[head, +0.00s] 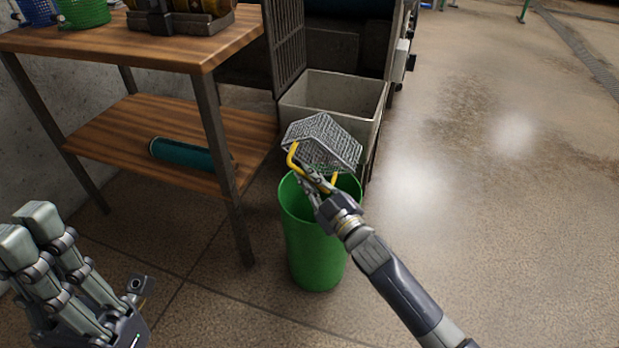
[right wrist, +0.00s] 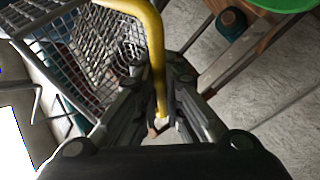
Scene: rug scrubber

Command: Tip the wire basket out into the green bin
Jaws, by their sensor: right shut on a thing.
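The wire basket (head: 322,142) is grey mesh with a yellow handle (head: 294,158). It is steeply tilted above the back of the green bin's mouth, mesh faces up. My right gripper (head: 318,182) is shut on the handle; the right wrist view shows the handle (right wrist: 156,50) between its fingers and the basket mesh (right wrist: 105,45) at upper left. Whether anything is in the basket I cannot tell. The green bin (head: 315,255) stands upright on the floor; its inside bottom is hidden. My left gripper (head: 27,232) is at the lower left, away from both; its finger gap is unclear.
A two-level wooden table (head: 130,48) stands left of the bin, with a teal roll (head: 182,153) on its lower shelf. Blue (head: 37,12) and green (head: 84,12) baskets are on top. A pale open box (head: 335,88) stands behind the bin. Floor at right is clear.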

